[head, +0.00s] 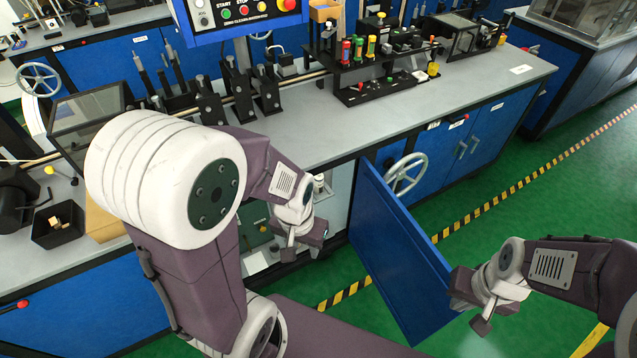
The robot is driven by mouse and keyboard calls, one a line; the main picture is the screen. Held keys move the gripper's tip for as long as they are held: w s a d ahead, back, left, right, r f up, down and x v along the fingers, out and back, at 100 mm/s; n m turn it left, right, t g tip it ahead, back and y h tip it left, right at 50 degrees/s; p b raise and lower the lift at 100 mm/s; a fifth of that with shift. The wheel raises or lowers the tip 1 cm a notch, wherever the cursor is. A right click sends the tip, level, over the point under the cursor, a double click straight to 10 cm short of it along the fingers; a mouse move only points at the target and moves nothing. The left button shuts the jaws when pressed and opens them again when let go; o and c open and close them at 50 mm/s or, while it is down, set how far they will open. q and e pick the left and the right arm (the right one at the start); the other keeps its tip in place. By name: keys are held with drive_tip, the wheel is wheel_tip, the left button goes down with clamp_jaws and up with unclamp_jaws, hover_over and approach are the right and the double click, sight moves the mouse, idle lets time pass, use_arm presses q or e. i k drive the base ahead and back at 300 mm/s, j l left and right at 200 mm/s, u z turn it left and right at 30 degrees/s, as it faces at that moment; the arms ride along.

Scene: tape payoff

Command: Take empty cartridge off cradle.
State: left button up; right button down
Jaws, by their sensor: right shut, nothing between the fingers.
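My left gripper (301,250) is low in front of the open cabinet under the bench. Its fingers are small and dark from this angle, and I cannot tell whether they are open or hold something. A small pale cylindrical item (319,184) shows in the cabinet just above it; I cannot tell whether this is the cartridge. No cradle can be made out, and my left arm hides much of the cabinet. My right gripper (481,324) is shut and empty, beside the outer edge of the open blue door (395,255).
The blue door stands swung out into the aisle between my grippers. The grey bench top (330,125) carries black fixtures and a rack (385,85) of coloured parts. A handwheel (405,173) is on the bench front. Green floor (530,205) lies open to the right.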

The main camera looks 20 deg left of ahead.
sight(320, 178)
drive_tip(key=i+u, duration=0.2)
drive_tip(key=u, duration=0.2)
drive_tip(key=i+l+u, duration=0.1)
drive_tip(key=u, duration=0.35)
drive_tip(key=i+l+u, duration=0.2)
drive_tip(key=u, duration=0.2)
drive_tip(key=i+l+u, duration=0.2)
drive_tip(key=u, duration=0.2)
